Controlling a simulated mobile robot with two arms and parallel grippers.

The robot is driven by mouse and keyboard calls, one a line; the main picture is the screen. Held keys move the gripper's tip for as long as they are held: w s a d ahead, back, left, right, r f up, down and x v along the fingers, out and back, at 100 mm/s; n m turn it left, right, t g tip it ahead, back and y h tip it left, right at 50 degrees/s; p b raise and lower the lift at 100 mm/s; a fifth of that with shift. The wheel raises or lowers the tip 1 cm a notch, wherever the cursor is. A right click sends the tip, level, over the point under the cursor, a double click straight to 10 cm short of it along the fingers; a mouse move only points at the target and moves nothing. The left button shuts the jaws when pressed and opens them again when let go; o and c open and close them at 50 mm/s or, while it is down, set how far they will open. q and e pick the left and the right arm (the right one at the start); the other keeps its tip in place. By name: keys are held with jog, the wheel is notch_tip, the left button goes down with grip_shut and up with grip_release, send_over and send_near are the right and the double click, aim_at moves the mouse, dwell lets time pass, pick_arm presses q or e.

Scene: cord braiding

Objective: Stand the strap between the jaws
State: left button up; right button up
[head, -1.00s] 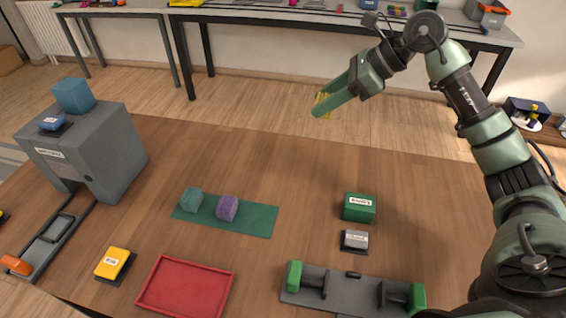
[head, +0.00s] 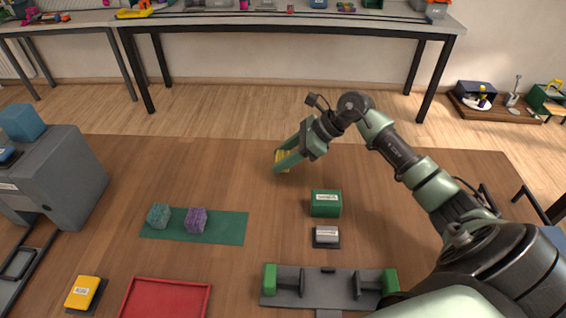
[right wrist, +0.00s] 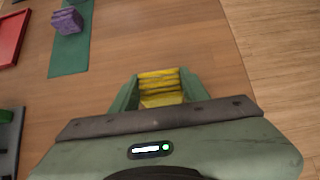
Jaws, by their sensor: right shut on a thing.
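My right gripper (head: 284,160) is shut on a yellow strap (head: 283,165) and holds it over the back part of the brown table. In the right wrist view the strap (right wrist: 160,88) sits between the two green fingers as a yellow, ridged block. The jaws are two green blocks, left (head: 270,278) and right (head: 390,281), on a grey base (head: 330,302) at the front of the table. The space between them looks clear of the strap. The gripper is well behind the jaws and apart from them. My left gripper is not in view.
Between gripper and jaws stand a green box (head: 326,210) and a small grey block (head: 326,236). A teal cube and a purple cube (head: 196,219) rest on a green mat (head: 232,229). A red tray (head: 130,301) and yellow block (head: 83,292) lie front left. A grey cabinet (head: 75,175) stands left.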

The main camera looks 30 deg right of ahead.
jog(key=shift+f, duration=1.3)
jog(key=shift+f, duration=0.15)
jog(key=o, duration=1.4)
